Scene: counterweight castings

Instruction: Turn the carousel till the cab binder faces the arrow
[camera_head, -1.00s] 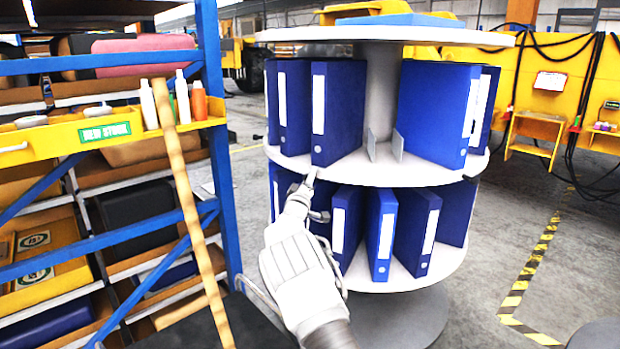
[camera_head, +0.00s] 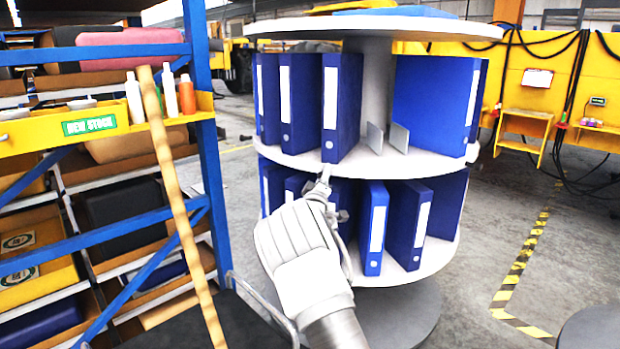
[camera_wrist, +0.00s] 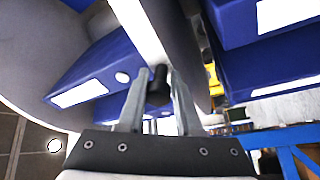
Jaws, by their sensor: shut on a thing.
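The carousel (camera_head: 285,158) is a white two-tier round stand filled with blue binders. In the head view, upper-tier binders (camera_head: 341,105) stand at the front left, and one large binder (camera_head: 428,105) stands at the right. Lower-tier binders (camera_head: 374,228) stand below. Their labels are too small to read, so I cannot tell which is the cab binder. I cannot make out the arrow. My gripper (camera_head: 325,174) is at the front rim of the middle shelf. In the wrist view, its fingers are shut on a short dark peg (camera_wrist: 158,92) beside that rim.
A blue rack (camera_head: 205,150) with bins and bottles stands close on the left, with a wooden pole (camera_head: 178,210) leaning before it. Yellow equipment (camera_head: 540,80) with hanging cables stands at the back right.

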